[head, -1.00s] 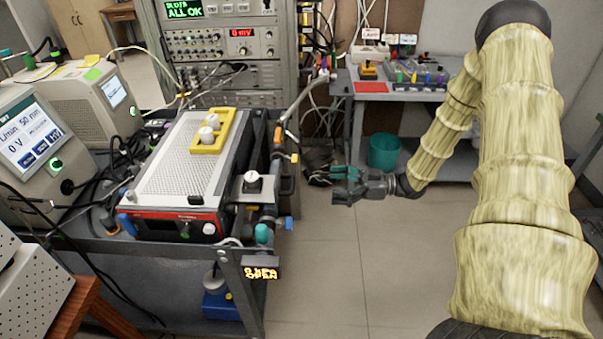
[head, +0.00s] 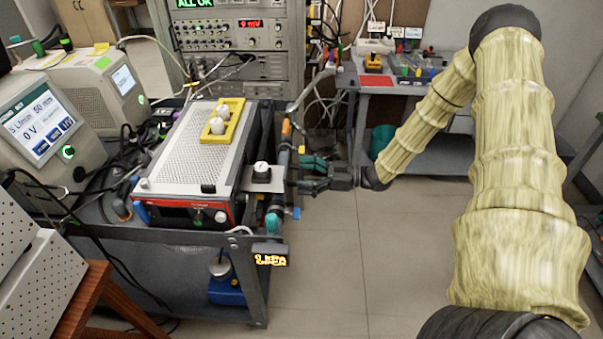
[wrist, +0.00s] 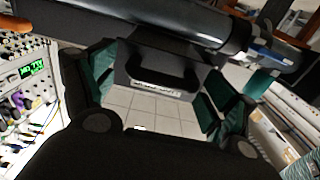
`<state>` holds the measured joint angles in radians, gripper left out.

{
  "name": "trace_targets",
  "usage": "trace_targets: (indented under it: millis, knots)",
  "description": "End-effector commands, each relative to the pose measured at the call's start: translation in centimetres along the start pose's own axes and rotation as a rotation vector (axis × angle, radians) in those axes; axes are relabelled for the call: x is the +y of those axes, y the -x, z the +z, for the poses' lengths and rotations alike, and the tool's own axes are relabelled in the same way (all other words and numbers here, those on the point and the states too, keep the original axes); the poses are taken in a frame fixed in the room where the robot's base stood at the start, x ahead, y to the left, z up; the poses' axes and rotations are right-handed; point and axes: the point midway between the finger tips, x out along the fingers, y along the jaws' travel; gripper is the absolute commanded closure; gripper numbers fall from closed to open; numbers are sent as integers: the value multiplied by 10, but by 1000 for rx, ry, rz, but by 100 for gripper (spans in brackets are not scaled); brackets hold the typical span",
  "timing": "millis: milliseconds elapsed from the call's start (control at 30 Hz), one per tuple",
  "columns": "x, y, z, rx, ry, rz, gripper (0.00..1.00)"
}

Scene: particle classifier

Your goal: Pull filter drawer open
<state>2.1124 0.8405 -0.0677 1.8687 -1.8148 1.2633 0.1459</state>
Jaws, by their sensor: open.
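In the wrist view a dark grey drawer front (wrist: 127,76) with a black, curved handle (wrist: 163,82) and a small white label sits between my fingers, under a thick black pipe (wrist: 165,22). It looks like the filter drawer and appears shut, though its edges are partly hidden. My gripper (head: 301,174) is open, its teal-padded fingers on either side of the handle and not visibly closed on it. In the head view my gripper is at the right side of the cart, by the vertical pipework; the drawer cannot be made out there.
The cart (head: 165,238) carries a perforated-top instrument (head: 180,165) with a yellow holder (head: 222,121) on it. A black knob on a bracket (head: 262,172) sits close to my gripper. A side table (head: 420,88) stands behind. The floor right of the cart is clear.

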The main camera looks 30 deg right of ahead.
Motion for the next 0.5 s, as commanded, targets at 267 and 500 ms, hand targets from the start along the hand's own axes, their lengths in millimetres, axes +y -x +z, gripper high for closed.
trace_targets:
  millis: [267,500]
  knots:
    - [-3,-11,-3,-5,3,-1,14]
    - [-2,-9,-2,-3,2,-1,33]
